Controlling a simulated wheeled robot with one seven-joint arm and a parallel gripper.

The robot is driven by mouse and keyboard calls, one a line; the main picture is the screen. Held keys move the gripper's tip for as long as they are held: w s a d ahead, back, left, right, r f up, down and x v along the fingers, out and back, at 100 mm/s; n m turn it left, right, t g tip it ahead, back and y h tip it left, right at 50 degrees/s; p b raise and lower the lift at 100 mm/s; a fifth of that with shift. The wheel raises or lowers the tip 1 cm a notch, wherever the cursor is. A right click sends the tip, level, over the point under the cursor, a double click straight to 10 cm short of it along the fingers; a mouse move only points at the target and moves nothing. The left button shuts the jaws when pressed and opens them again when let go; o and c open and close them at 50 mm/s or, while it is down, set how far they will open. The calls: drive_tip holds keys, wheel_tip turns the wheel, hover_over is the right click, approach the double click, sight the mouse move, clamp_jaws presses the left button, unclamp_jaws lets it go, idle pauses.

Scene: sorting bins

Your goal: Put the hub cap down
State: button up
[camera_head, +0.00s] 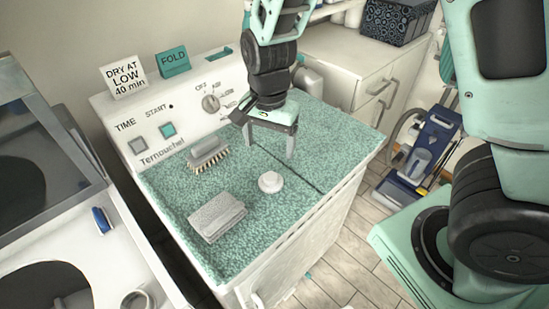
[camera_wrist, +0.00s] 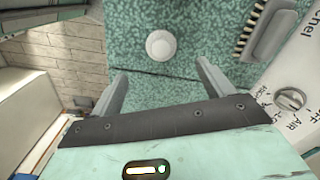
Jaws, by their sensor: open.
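The hub cap seems to be the small round white piece (camera_head: 270,182) resting on the green speckled top (camera_head: 175,195) of the washer-like machine. It also shows in the wrist view (camera_wrist: 161,45), beyond my fingertips and apart from them. My gripper (camera_head: 268,150) is open and empty, above the machine top and behind the white piece. In the wrist view its two fingers (camera_wrist: 163,80) are spread, with only the green surface and a dark seam between them.
A brush (camera_head: 208,152) and a grey folded cloth or sponge (camera_head: 216,216) lie left of the white piece. The control panel (camera_head: 190,115) rises along the back left. Two signs (camera_head: 124,76) stand on it. The right part of the green top is clear.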

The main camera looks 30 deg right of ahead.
drive_tip(key=s+a+r+n, duration=0.3)
drive_tip(key=s+r+n, duration=0.1)
drive_tip(key=s+n, duration=0.4)
drive_tip(key=s+a+r+n, duration=0.2)
drive_tip(key=s+r+n, duration=0.3)
drive_tip(key=s+n, duration=0.4)
drive_tip(key=shift+s+a+r+n, duration=0.2)
drive_tip(key=shift+s+a+n, duration=0.15)
drive_tip(key=shift+s, duration=0.9)
wheel_tip(320, 180, down, 8)
drive_tip(key=b, duration=0.7)
drive_tip(key=shift+r+b, duration=0.2)
drive_tip(key=shift+b, duration=0.1)
